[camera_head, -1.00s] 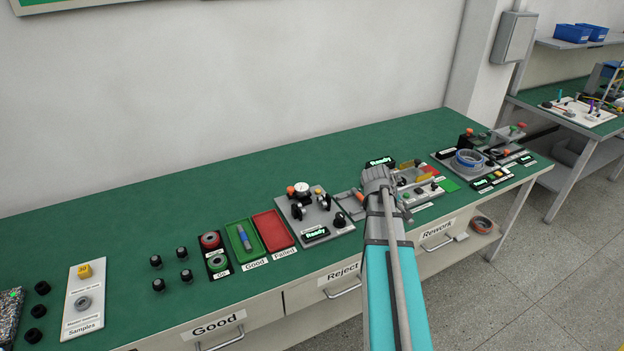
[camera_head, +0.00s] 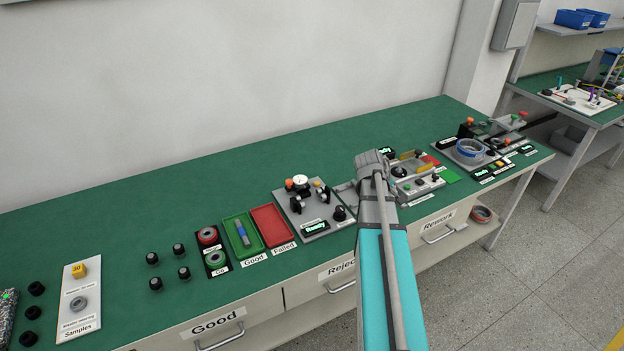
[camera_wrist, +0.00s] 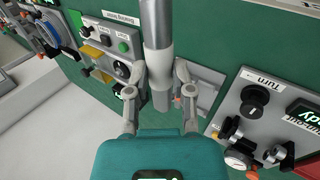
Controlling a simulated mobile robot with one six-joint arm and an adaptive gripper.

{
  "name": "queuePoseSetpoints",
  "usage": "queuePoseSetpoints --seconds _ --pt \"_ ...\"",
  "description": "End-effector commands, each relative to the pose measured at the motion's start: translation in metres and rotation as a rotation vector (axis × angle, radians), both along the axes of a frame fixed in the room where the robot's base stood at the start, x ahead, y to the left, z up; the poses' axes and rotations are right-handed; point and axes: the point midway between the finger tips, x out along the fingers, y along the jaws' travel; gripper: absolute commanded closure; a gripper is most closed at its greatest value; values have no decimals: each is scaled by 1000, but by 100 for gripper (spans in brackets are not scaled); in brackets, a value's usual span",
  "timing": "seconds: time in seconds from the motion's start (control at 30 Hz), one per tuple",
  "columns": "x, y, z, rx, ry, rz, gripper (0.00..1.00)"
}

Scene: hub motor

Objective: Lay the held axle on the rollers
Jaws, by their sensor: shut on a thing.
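A grey metal axle (camera_wrist: 158,45) stands lengthwise at the top of the wrist view. My gripper (camera_wrist: 159,90) is shut on its lower part, with one finger on each side. In the head view my arm hides the fingers and the axle. The rollers sit on a grey station plate in the head view: black rollers at the left (camera_head: 296,207) and at the right (camera_head: 325,201). In the wrist view the rollers (camera_wrist: 230,128) lie to the lower right of the axle, clearly apart from it.
The roller station has a dial gauge (camera_head: 300,181), a black knob (camera_head: 339,213) and a lit "Ready" display (camera_head: 315,228). Green (camera_head: 256,252) and red (camera_head: 286,236) trays lie left of it. A press-like station with buttons (camera_head: 437,178) lies right of my arm.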

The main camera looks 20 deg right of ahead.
Motion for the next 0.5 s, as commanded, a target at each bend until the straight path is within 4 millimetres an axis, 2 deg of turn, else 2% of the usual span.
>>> queuePoseSetpoints --seconds 0.27,0.5 --pt "21 12 -4 31 4 121 100" --pt "63 38 -11 91 24 379 100"
